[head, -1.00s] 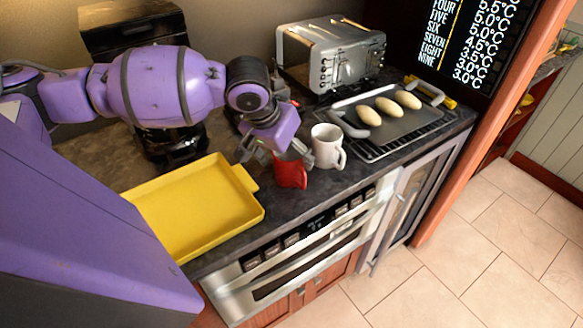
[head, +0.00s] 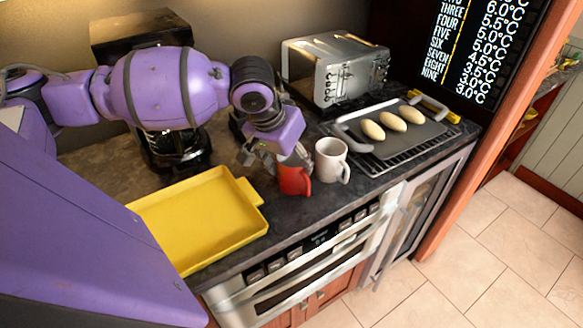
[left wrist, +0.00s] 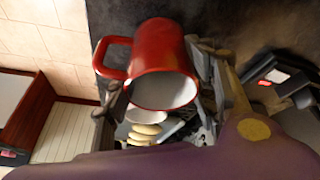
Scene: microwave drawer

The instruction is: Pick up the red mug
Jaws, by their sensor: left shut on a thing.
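The red mug (head: 295,181) is near the front of the dark counter, just left of the white mug (head: 332,160). My left gripper (head: 281,163) is shut on it, with the fingers hiding part of its upper left side. The mug seems a little above the counter, but the gap is hard to see. In the left wrist view the red mug (left wrist: 160,48) sits between the two fingers of my left gripper (left wrist: 158,78). Its open rim faces the camera and its handle points left. My right gripper is not in view.
A yellow tray (head: 190,268) lies left of the mug. A rack with a grey pan (head: 418,143) of several rolls is to the right, a toaster (head: 340,80) behind. A coffee maker (head: 160,165) stands behind my left arm. The oven front (head: 300,275) is below the counter edge.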

